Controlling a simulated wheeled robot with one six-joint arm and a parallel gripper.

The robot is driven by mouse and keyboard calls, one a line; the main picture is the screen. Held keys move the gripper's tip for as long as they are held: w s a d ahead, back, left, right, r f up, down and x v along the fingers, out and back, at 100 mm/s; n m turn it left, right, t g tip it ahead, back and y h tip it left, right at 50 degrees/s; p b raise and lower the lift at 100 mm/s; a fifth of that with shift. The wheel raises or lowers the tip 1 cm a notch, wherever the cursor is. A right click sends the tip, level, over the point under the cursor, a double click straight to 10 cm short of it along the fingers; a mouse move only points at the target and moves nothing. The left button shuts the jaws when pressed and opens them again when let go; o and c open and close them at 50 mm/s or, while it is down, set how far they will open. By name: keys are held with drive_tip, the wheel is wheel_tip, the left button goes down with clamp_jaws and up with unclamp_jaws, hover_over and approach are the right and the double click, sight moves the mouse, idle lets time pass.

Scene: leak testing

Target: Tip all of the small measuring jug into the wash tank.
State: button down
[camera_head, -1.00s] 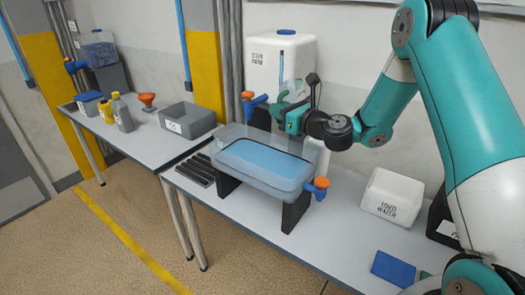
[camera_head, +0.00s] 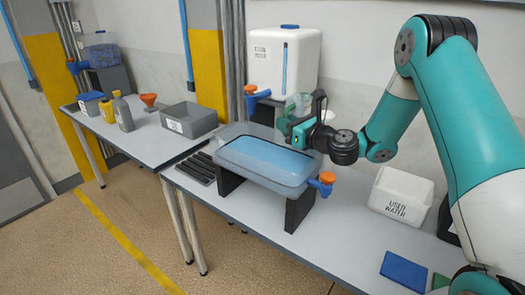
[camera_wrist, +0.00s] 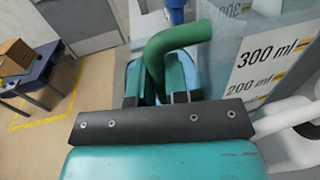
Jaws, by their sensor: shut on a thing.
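The small measuring jug (camera_head: 299,106) is clear, with a green handle (camera_wrist: 172,45) and 300 ml and 200 ml marks (camera_wrist: 265,55) in the wrist view. My gripper (camera_wrist: 163,92) is shut on the handle. In the head view my gripper (camera_head: 296,130) holds the jug near the back right corner of the wash tank. The jug looks about upright; its contents are not clear to see. The wash tank (camera_head: 252,176) is a clear tub holding blue water, raised on black supports.
A white water container (camera_head: 262,72) with a blue tap stands behind the tank. An orange and blue tap (camera_head: 326,182) sticks out at its right. A white used water bin (camera_head: 400,193) and blue cloth (camera_head: 404,270) lie to the right. A grey bin (camera_head: 190,117) stands left.

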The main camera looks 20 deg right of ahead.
drive_tip(key=shift+s+r, duration=0.1)
drive_tip(key=shift+a+n, duration=0.3)
drive_tip(key=shift+n, duration=0.1)
drive_tip(key=f+n+b, duration=0.1)
drive_tip(key=n, duration=0.1)
drive_tip(key=a+f+n+g+h, duration=0.1)
drive_tip(key=n, duration=0.1)
drive_tip(key=a+f+n+h+b, duration=0.1)
drive_tip(key=f+n, duration=0.1)
drive_tip(key=shift+s+a+g+b, duration=0.2)
drive_tip(key=shift+g+b, duration=0.1)
drive_tip(key=shift+g, duration=0.1)
idle(0.3)
drive_tip(key=shift+d+r+n+h+p, duration=0.3)
drive_tip(key=shift+d+n+h+p, duration=0.15)
drive_tip(key=shift+n, duration=0.45)
drive_tip(key=shift+d+r+n+h+p, duration=0.35)
drive_tip(key=shift+n+h, duration=0.1)
drive_tip(key=shift+n, duration=0.45)
idle(1.2)
drive_tip(key=shift+w+d+f+n+h, duration=0.1)
drive_tip(key=shift+d+f+n+h, duration=0.1)
drive_tip(key=shift+f+n+h, duration=0.3)
idle(1.3)
drive_tip(key=shift+r+n, duration=0.15)
drive_tip(key=shift+n, duration=0.15)
idle(1.1)
